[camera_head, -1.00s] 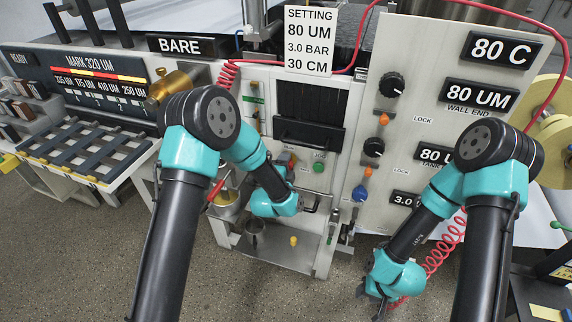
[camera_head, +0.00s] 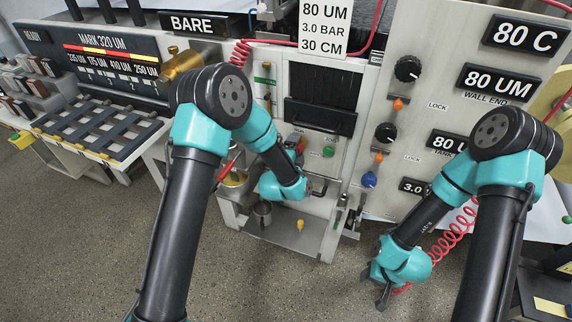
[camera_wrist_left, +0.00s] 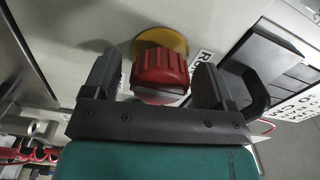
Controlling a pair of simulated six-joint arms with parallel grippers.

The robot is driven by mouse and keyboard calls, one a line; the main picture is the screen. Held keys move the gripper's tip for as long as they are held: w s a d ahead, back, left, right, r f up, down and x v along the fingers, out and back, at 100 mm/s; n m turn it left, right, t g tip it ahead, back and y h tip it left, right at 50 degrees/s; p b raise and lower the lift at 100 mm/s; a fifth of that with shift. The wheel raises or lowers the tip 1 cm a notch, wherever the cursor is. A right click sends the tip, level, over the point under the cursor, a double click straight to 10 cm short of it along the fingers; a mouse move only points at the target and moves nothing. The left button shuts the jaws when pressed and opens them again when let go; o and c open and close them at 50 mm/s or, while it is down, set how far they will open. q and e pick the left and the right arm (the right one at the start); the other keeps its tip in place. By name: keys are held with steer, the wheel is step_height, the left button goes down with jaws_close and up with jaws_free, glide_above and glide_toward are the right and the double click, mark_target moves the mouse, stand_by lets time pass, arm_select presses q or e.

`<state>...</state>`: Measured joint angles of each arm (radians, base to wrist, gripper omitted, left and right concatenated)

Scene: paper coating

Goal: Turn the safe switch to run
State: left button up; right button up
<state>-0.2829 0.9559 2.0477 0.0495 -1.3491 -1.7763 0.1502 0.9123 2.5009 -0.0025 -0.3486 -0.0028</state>
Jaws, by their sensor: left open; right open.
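The red ribbed switch knob (camera_wrist_left: 160,72) on its yellow round base (camera_wrist_left: 162,38) is on the grey panel in the left wrist view. The two black fingers of my left gripper (camera_wrist_left: 157,82) stand open on either side of it, with gaps showing. A label beside the knob is partly covered by a finger, so the switch setting cannot be read. My right gripper (camera_head: 383,294) hangs open and empty, low in front of the right panel.
A green button (camera_head: 328,152) sits right of the knob. A dark box with a handle (camera_wrist_left: 252,75) juts out near the right finger. Below the panel is a grey tray (camera_head: 275,232) with a yellow peg. A red coiled hose (camera_head: 455,235) hangs beside my right arm.

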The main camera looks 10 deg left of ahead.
arm_select(q)
steer(key=v, duration=1.7)
steer(key=s+a+f+n+g+y, duration=0.1)
steer(key=s+a+f+n+g, duration=0.15)
steer(key=f+n+g, duration=0.35)
steer(key=s+a+f+n+g, duration=0.15)
steer(key=a+f+n, duration=0.25)
steer(key=f, duration=0.4)
steer(key=s+a+f+n+g, duration=0.3)
steer(key=s+f+n+g, duration=0.1)
steer(key=s+n, duration=0.1)
steer(key=s+a+f+n+g, duration=0.3)
steer(key=s+f+n+g, duration=0.1)
steer(key=s+n+g, duration=0.1)
steer(key=s+n, duration=0.1)
steer(key=s, duration=0.1)
steer(key=shift+s, duration=0.3)
steer(key=shift+f, duration=0.1)
